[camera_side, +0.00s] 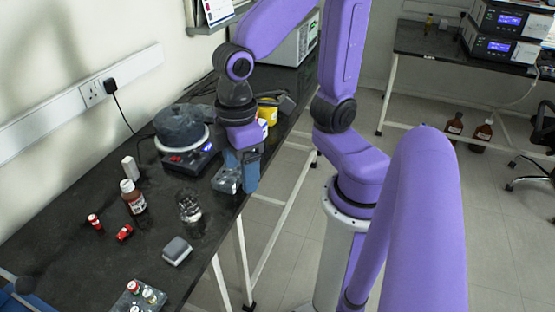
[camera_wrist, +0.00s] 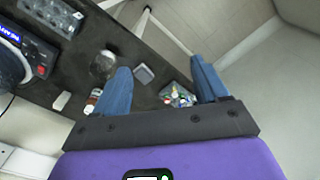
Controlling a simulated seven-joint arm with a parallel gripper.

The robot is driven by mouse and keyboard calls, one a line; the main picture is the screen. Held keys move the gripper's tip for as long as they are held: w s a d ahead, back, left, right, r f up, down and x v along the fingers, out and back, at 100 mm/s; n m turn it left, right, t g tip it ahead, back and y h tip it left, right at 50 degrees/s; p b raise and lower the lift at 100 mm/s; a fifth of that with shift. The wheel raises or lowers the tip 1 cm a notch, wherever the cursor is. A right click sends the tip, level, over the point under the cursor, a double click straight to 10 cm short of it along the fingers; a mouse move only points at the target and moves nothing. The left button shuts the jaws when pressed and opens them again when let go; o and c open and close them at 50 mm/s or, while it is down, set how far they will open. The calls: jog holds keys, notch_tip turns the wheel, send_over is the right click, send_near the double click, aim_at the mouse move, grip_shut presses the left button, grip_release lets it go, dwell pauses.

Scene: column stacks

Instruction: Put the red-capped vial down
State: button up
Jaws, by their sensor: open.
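My gripper (camera_side: 242,180) has two blue fingers, spread apart with nothing between them. It is above the bench's right edge, near a clear rack (camera_side: 226,182). In the wrist view my gripper (camera_wrist: 159,64) is also open and empty. A small vial with a red cap (camera_side: 133,287) is in a small tray (camera_side: 124,303) at the front of the bench, with other vials. The tray shows in the wrist view (camera_wrist: 177,96) near the right finger, its caps too small to tell apart. Two small red items, one (camera_side: 95,222) at the left and one (camera_side: 124,233) lying nearby, may be vials too.
A brown bottle (camera_side: 133,197), a glass beaker (camera_side: 189,206) and a grey block (camera_side: 177,251) stand on the dark bench (camera_side: 75,265). A stirrer with a dark round top (camera_side: 183,125) is behind them. The bench's right edge drops to the floor.

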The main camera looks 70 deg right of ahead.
jog(key=s+d, duration=0.1)
jog(key=s+d+n, duration=0.1)
jog(key=s+d, duration=0.1)
jog(key=s+d+n, duration=0.1)
jog(key=s, duration=0.1)
jog(key=shift+s+d+f, duration=0.2)
jog(key=shift+f, duration=0.1)
jog(key=shift+c, duration=1.3)
jog(key=shift+s+d+f, duration=0.1)
jog(key=shift+s+d, duration=0.1)
jog(key=shift+c, duration=0.7)
jog(key=shift+a, duration=0.1)
